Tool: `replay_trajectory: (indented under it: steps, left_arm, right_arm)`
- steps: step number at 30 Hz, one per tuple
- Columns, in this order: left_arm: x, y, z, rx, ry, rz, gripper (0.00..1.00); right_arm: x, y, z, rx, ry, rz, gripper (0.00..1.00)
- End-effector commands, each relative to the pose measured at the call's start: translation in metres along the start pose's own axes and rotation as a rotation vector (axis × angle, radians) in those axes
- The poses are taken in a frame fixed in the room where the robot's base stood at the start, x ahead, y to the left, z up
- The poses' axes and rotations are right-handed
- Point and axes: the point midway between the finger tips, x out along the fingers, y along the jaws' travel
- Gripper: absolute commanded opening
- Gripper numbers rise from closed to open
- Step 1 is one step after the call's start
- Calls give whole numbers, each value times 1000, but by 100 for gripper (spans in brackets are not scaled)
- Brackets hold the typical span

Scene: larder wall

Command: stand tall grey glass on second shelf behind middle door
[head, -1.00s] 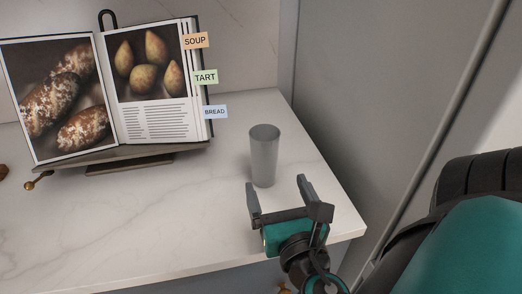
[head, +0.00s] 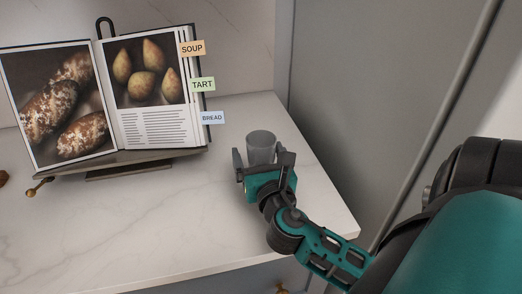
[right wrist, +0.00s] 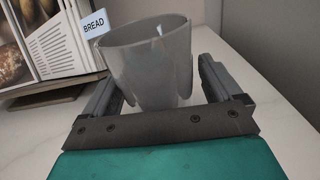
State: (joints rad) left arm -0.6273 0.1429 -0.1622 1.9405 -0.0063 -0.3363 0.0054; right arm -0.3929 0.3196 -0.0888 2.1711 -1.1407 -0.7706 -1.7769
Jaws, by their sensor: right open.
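The tall grey glass (head: 261,143) stands upright on the marble counter, to the right of the open book. My right gripper (head: 264,158) is open at the glass, with one finger on each side of it. In the right wrist view the glass (right wrist: 150,62) stands between the two open fingers, and its lower part is hidden behind the gripper's front bar. I cannot tell whether either finger touches it. The middle door and the second shelf cannot be made out. My left gripper is not in view.
An open cookbook (head: 150,128) with tabs rests on a stand (head: 130,165) at the back left of the marble counter (head: 150,220). A tall grey panel (head: 350,90) rises close on the right. The counter's front left is clear.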

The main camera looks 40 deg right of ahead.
Motion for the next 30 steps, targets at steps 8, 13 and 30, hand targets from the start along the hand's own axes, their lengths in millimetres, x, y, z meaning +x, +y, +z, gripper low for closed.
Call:
replay_trajectory:
  steps: [8,13,30]
  left_arm:
    - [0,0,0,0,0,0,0]
    - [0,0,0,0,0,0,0]
    - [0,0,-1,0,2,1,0]
  right_arm:
    - [0,0,0,0,0,0,85]
    - [0,0,0,0,0,0,69]
    - [0,0,1,1,-2,0,20]
